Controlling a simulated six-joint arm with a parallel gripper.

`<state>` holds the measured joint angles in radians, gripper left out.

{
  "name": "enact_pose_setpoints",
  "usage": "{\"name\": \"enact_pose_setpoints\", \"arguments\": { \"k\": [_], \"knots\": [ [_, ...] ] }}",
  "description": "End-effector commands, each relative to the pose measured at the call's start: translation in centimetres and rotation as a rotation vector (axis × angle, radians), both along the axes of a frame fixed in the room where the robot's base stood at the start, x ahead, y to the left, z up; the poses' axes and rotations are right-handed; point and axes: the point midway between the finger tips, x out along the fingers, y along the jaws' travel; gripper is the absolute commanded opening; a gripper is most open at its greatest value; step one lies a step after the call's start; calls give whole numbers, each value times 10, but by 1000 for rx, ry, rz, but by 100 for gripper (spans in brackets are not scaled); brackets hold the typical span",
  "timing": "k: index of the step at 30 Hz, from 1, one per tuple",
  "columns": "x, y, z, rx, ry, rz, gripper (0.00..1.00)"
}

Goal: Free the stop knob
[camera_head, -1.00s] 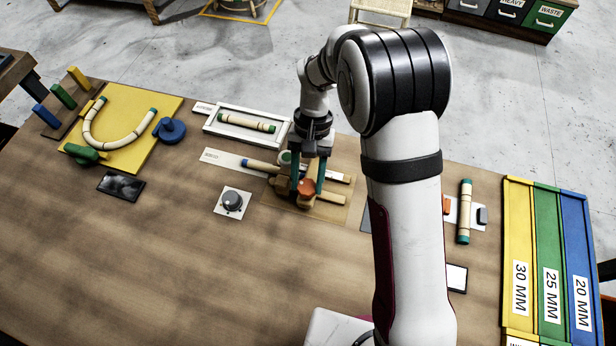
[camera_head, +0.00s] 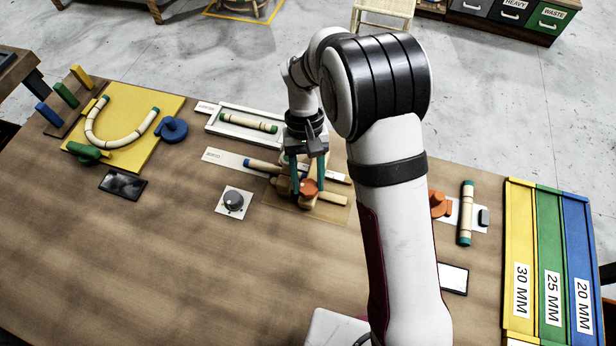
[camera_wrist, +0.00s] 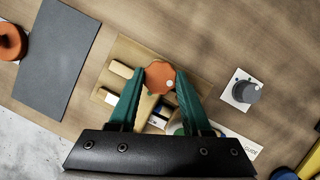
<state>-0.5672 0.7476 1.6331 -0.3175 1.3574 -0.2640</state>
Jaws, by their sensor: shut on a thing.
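The stop knob is an orange, lobed knob (camera_head: 309,188) on a wooden fixture (camera_head: 330,212) near the middle of the bench. In the wrist view the orange knob (camera_wrist: 159,75) sits between the tips of my gripper's green fingers. My gripper (camera_head: 309,186) points down over the fixture and is shut on the knob, with one finger on each side. A small pale dot shows on the knob's right side in the wrist view. The fingers and palm hide part of the fixture behind the knob.
A grey dial (camera_head: 233,200) on a white plate stands left of the fixture. A white tray (camera_head: 215,127) with a rattan piece lies behind it. A yellow board (camera_head: 140,103) with a bent piece is at left. The bench front is clear.

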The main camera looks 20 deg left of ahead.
Motion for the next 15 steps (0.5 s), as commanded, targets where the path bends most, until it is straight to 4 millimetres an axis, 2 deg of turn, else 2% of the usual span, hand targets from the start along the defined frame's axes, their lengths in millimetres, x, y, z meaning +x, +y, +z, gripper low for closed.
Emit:
{"name": "enact_pose_setpoints", "arguments": {
  "k": [4, 5, 9, 15],
  "knots": [
    [-1, 0, 0, -1, 4, -1, 0],
    [-1, 0, 0, -1, 4, -1, 54],
    [-1, 0, 0, -1, 3, -1, 78],
    [-1, 0, 0, 0, 2, -1, 78]
  ]
}}
